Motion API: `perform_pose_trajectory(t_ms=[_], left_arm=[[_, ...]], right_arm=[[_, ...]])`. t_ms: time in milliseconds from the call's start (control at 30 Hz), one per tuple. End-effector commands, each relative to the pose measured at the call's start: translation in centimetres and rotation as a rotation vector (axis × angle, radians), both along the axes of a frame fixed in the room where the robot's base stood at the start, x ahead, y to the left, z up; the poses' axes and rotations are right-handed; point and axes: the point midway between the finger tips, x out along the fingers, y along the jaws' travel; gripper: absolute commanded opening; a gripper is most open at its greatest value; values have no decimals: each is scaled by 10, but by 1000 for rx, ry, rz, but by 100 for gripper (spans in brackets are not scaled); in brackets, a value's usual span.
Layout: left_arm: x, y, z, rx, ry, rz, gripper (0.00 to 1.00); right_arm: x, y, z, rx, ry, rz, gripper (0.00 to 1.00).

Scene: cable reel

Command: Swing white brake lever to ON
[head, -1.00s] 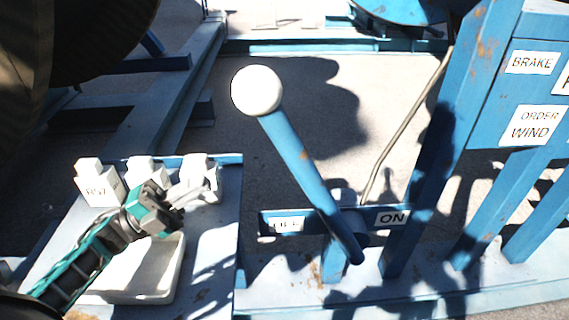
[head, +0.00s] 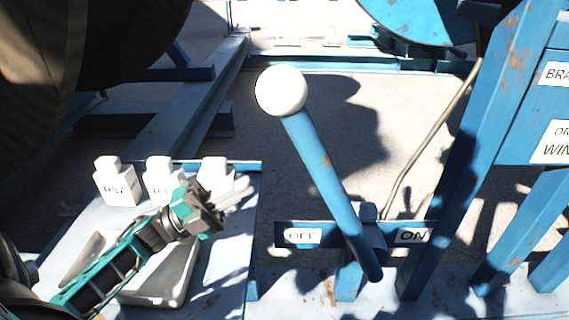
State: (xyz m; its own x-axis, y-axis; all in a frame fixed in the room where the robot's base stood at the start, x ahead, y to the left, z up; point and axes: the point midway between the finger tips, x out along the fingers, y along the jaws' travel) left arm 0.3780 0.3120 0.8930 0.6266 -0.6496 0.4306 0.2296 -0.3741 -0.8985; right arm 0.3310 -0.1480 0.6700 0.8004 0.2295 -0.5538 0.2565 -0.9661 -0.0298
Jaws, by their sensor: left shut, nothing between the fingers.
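The brake lever is a blue bar (head: 325,175) with a white ball knob (head: 281,91) on its upper end. It leans up and to the left from its foot on a blue crossbar (head: 350,234). The crossbar carries an OFF label (head: 303,236) at its left and an ON label (head: 412,235) at its right. The knob is on the OFF side. My right gripper does not show.
A pale table (head: 226,265) at the lower left holds several white labelled blocks (head: 117,182) and a white tray (head: 180,275) beneath my left arm. A blue post (head: 445,190) and BRAKE and WIND signs (head: 556,142) stand at the right. Open ground lies behind the lever.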

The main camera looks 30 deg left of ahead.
Motion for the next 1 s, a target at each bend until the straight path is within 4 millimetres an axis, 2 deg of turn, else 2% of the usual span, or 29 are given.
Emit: perform_pose_trajectory(t_ms=[200,400,600,1000], left_arm=[[30,-32,22,0,-4,-2,0],[49,-51,35,-1,-2,0,0],[57,-59,39,0,0,0,0],[58,-60,41,1,1,0,0]], right_arm=[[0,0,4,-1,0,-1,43],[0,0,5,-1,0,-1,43],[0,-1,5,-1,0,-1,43],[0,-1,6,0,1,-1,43]])
